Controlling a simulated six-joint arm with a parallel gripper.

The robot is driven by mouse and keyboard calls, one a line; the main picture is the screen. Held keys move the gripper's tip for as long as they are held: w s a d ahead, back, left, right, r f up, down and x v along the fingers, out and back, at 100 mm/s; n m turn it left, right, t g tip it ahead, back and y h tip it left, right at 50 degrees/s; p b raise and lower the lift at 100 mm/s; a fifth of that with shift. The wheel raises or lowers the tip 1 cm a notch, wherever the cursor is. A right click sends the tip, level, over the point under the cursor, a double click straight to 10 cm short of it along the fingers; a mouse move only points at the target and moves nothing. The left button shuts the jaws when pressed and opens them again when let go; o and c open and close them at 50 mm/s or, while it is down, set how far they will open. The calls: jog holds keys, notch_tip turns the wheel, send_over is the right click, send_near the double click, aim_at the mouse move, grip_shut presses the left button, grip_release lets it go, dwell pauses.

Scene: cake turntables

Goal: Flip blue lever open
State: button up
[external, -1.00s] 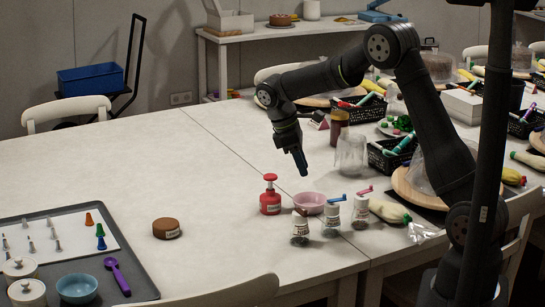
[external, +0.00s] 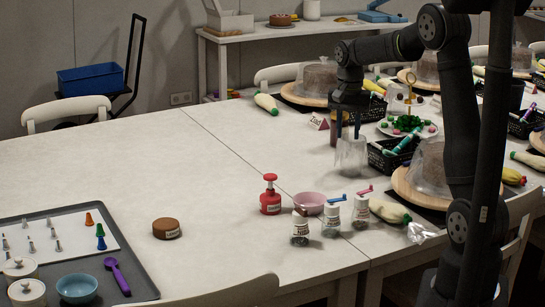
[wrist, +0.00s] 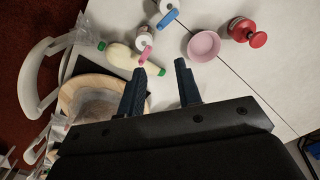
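The blue lever (external: 337,199) sits on top of a small clear jar with a white label (external: 331,220), in the middle of a row of three jars. In the wrist view the blue lever (wrist: 168,18) is near the top edge. A jar with a pink lever (external: 364,190) stands to its right; that pink lever (wrist: 146,53) also shows in the wrist view. A jar with a brownish lever (external: 300,212) stands to the left. My gripper (external: 347,128) points down, open and empty, above and behind the jars; its fingers (wrist: 161,68) are apart in the wrist view.
A pink bowl (external: 309,202) and a red pump bottle (external: 270,197) stand beside the jars. A clear upturned container (external: 351,158) shows below my gripper. A piping bag (external: 389,211) lies right of the jars.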

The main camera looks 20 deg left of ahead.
notch_tip(320, 180, down, 17)
jog(key=shift+a+f, duration=0.1)
jog(key=shift+f, duration=0.05)
dwell(0.5)
grip_shut()
